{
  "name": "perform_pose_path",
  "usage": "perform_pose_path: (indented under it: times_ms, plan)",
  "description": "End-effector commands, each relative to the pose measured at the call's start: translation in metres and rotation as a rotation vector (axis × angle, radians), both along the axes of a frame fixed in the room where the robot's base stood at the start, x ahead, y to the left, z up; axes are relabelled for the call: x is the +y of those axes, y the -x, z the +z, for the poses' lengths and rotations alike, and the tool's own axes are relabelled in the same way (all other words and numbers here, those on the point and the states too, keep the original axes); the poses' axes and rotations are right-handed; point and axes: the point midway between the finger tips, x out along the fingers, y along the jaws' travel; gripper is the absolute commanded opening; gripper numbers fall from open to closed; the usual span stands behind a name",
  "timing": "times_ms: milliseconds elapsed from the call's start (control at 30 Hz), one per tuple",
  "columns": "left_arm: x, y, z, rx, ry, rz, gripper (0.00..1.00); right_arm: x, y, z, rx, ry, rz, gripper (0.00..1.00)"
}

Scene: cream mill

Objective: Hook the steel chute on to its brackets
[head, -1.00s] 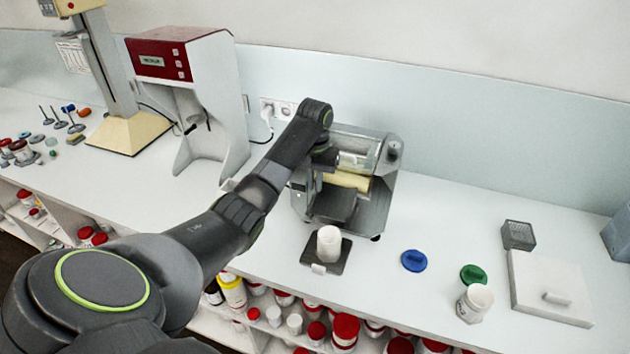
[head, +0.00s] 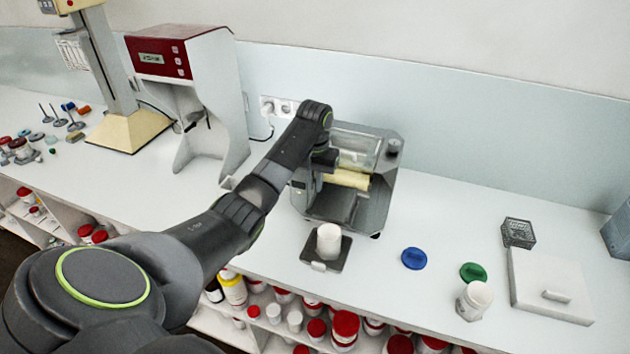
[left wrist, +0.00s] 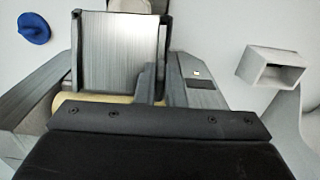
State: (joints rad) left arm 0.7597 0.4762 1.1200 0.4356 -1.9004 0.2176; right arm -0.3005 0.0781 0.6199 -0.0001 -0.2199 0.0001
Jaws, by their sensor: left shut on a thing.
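The steel chute (left wrist: 118,52) is a brushed metal plate with dark raised side edges in the left wrist view. In the head view the chute (head: 333,203) lies at the front of the grey mill (head: 376,205), below its cream roller (head: 347,179). My left gripper (head: 322,165) is over the mill's left side. In the left wrist view my left gripper (left wrist: 150,85) is at the chute's near right edge, shut on it. The brackets are hidden, so I cannot tell whether the chute touches them. My right gripper is not in view.
A white jar (head: 329,236) stands on a dark plate (head: 316,265) before the mill. A blue lid (head: 414,258), green lid (head: 473,271), white jar (head: 474,301) and white slab (head: 540,290) are to the right. A red-topped machine (head: 160,55) stands left.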

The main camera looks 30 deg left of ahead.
Motion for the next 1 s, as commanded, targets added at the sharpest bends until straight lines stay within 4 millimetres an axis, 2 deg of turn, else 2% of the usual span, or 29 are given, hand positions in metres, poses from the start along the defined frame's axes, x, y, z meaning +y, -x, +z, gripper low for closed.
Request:
perform_pose_path:
  times_ms: [867, 900, 1000]
  plan:
    - [-0.0001, 0.0000, -0.0043, 0.000, 0.000, 0.000, 0.00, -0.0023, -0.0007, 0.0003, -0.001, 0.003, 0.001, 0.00]
    - [-0.0001, 0.0000, -0.0042, 0.000, 0.000, 0.000, 0.13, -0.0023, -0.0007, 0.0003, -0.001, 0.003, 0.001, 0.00]
    - [-0.0001, 0.0000, -0.0042, 0.000, 0.000, 0.000, 0.26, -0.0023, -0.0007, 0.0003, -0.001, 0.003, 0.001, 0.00]
